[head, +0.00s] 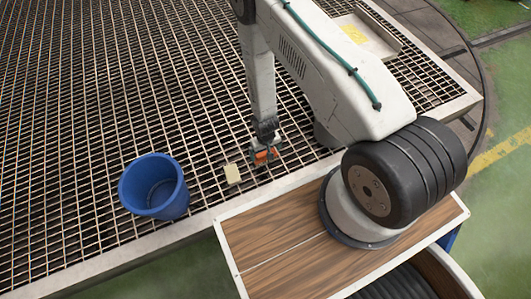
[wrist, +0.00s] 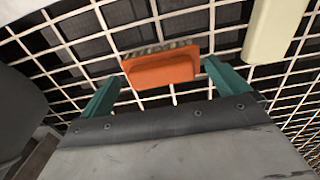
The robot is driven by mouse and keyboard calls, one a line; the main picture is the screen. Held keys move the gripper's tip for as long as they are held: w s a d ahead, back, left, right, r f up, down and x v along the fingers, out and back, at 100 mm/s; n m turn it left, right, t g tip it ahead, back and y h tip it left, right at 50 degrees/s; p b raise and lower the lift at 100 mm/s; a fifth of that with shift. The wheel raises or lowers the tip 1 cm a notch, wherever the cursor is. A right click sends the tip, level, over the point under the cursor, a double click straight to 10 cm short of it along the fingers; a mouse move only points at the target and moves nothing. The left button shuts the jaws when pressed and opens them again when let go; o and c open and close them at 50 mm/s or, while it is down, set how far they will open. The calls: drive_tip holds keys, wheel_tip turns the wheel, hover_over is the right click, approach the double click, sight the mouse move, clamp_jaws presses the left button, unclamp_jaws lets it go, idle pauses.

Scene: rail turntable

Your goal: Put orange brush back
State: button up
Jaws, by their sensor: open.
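The orange brush (head: 262,157) has an orange back and a dark bristle edge. It is at the grating near its front edge, directly below my gripper (head: 267,148). In the wrist view the brush (wrist: 160,72) lies between the two teal fingertips of my gripper (wrist: 161,78), with a gap on each side. The gripper is open. I cannot tell how far the fingertips are above the grating. A blue bucket (head: 170,207) stands upright on the grating to the left and looks empty.
A cream block (head: 232,174) lies just left of the brush; it also shows in the wrist view (wrist: 272,30). A pale tray (head: 385,47) with a yellow patch sits at the back right. The grating (head: 90,110) is clear at the back left.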

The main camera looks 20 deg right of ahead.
wheel_tip(320, 180, up, 11)
wheel_tip(320, 180, up, 34)
hover_over(265, 154)
drive_tip(key=w+d, duration=0.2)
drive_tip(key=s+d+r+t, duration=0.1)
drive_tip(key=s+r, duration=2)
drive_tip(key=s, duration=0.2)
drive_tip(key=shift+s+d, duration=0.15)
drive_tip(key=shift+s, duration=0.2)
